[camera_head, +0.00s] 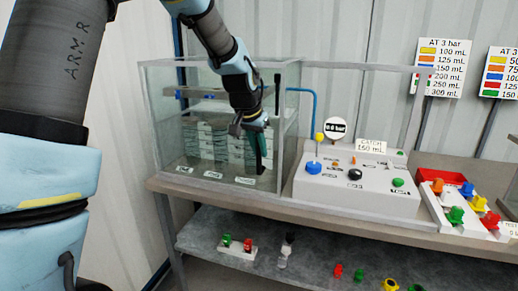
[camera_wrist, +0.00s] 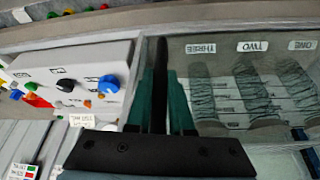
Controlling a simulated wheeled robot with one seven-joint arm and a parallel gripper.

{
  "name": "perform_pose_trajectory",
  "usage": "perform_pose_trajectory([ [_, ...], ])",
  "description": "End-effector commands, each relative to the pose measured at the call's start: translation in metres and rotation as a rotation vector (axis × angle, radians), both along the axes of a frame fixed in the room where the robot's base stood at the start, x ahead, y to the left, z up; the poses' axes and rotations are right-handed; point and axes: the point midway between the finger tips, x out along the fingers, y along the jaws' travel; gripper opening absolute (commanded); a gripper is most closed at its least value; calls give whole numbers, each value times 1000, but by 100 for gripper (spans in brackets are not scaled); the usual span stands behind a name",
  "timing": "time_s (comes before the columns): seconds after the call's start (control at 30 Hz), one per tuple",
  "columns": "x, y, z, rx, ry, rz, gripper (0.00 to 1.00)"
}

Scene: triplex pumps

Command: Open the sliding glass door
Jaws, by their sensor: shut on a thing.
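The glass case (camera_head: 215,68) stands at the left end of the bench, with labelled stacks of plates inside. Its sliding glass door is hard to tell from the other clear panes, and I cannot tell how far it is open. My gripper (camera_head: 257,146) is in front of the case's right part, pointing down. In the wrist view, my gripper's teal fingers (camera_wrist: 165,105) are shut on a dark upright handle (camera_wrist: 160,62), one on each side. An upright black bar (camera_head: 277,95) shows near the case's front right edge. The held part of the handle is partly hidden.
A white pump panel (camera_head: 355,190) with coloured knobs stands right of the case. A thin rail (camera_head: 365,67) runs rightward above it. A red tray (camera_head: 440,176) and coloured parts sit farther right. A lower shelf (camera_head: 215,230) holds small fittings.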

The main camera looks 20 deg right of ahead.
Motion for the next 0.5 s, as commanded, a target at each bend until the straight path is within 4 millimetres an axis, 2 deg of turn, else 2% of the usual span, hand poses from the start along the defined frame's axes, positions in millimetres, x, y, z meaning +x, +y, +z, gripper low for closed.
perform_pose_trajectory([
  [0.3,-2,-3,0,0,-2,-1,0],
  [0.5,-24,-26,0,-2,-2,-8,0],
])
